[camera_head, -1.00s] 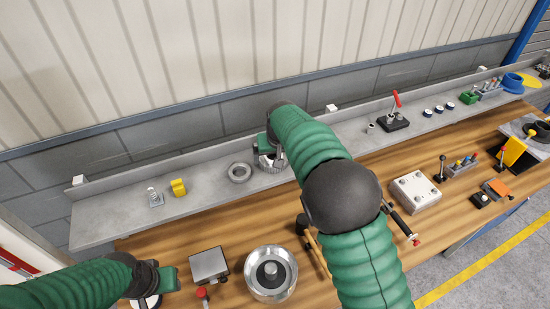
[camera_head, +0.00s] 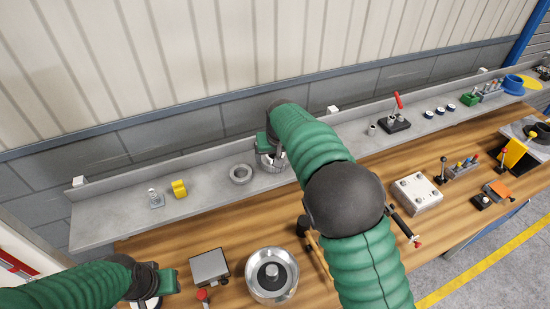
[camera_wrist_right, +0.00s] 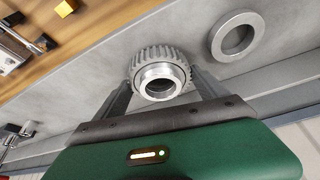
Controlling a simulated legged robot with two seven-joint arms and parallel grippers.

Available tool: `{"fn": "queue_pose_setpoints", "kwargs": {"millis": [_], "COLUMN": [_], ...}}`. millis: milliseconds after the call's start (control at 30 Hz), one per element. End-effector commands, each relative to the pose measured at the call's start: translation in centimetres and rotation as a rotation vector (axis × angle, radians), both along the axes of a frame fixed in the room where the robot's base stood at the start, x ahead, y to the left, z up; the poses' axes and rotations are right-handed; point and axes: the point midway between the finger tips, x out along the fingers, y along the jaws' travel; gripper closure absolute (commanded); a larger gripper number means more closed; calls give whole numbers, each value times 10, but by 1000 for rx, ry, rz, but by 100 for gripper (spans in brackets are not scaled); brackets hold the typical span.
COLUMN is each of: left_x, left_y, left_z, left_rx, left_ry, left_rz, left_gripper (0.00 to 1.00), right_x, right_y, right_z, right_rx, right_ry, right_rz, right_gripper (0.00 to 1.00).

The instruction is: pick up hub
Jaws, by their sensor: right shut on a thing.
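The hub is a grey metal piece with a toothed rim and a bright raised collar; it shows in the right wrist view (camera_wrist_right: 160,76) between the two fingers. My right gripper (camera_wrist_right: 163,84) is shut on the hub, one finger on each side. In the head view the right gripper (camera_head: 269,157) and the hub (camera_head: 271,163) are at the grey shelf, partly hidden by my right arm. I cannot tell whether the hub touches the shelf. My left gripper (camera_head: 172,280) is at the lower left over the bench; its fingers are not clear.
A plain grey ring (camera_head: 241,173) lies close to the left of the hub on the shelf (camera_head: 110,222). A yellow part (camera_head: 179,188) stands farther left. A round metal housing (camera_head: 271,276) sits on the wooden bench below. A red-handled fixture (camera_head: 395,119) stands to the right.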

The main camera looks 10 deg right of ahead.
Motion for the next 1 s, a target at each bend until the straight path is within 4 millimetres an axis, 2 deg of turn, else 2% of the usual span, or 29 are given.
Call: {"fn": "queue_pose_setpoints", "kwargs": {"millis": [233, 467, 733, 900, 1000], "left_x": [0, 0, 0, 0, 0], "left_y": [0, 0, 0, 0, 0], "left_z": [-17, -42, -70, -76, -77], "left_rx": [0, 0, 0, 0, 0], "left_ry": [0, 0, 0, 0, 0], "left_rz": [0, 0, 0, 0, 0], "left_gripper": [64, 64, 64, 64, 64], "right_x": [0, -50, -124, -150, -157], "right_y": [0, -1, -4, -5, -6], "right_z": [28, 29, 36, 41, 42], "right_rx": [0, 2, 3, 1, 0], "right_ry": [-7, -6, -6, -4, -3], "right_rz": [0, 2, 3, 2, 0], "right_gripper": [90, 90, 90, 90, 90]}}
